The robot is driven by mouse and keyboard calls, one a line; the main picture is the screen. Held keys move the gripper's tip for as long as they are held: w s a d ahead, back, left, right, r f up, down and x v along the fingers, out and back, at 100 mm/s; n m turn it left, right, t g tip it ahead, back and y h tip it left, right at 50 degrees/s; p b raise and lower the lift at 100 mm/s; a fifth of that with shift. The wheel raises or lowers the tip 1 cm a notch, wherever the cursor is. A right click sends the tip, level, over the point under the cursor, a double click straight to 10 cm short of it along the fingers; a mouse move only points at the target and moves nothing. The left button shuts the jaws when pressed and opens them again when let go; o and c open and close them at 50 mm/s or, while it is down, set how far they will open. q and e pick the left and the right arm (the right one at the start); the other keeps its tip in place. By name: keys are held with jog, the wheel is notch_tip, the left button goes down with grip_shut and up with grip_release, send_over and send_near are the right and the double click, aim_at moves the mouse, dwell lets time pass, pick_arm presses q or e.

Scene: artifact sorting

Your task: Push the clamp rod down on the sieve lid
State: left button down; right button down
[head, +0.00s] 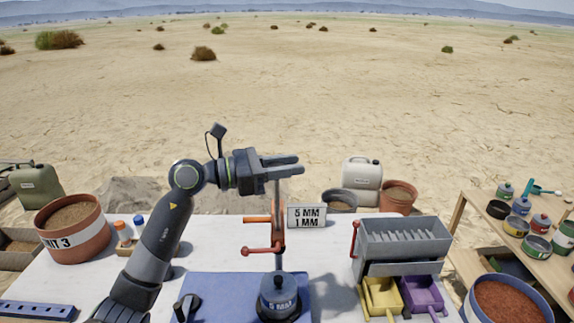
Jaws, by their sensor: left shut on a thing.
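The sieve (281,306), labelled 5 MM, stands on a blue base plate (226,287) at the table's front. Its grey-blue lid (280,286) is on top. The thin upright clamp rod (278,205) rises above the lid, beside a red-orange clamp frame with a red crank handle (262,250). My left gripper (297,165) is high at the rod's upper end, with its fingers pointing right. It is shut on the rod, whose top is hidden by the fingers. I cannot tell if the rod's lower end touches the lid. My right gripper is not in view.
A 5 MM / 1 MM sign (306,216) stands just behind the clamp. A grey splitter box (402,241) with yellow (382,297) and purple (422,295) trays is on the right. A red bucket (73,229) is at the left.

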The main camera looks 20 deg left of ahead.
pick_arm(q)
notch_tip(320, 180, down, 11)
jog(key=b, duration=1)
jog(key=shift+f, duration=0.1)
jog(key=c, duration=1.1)
grip_release()
jog(key=shift+b+v, duration=2.9)
jog(key=shift+v, duration=5.85)
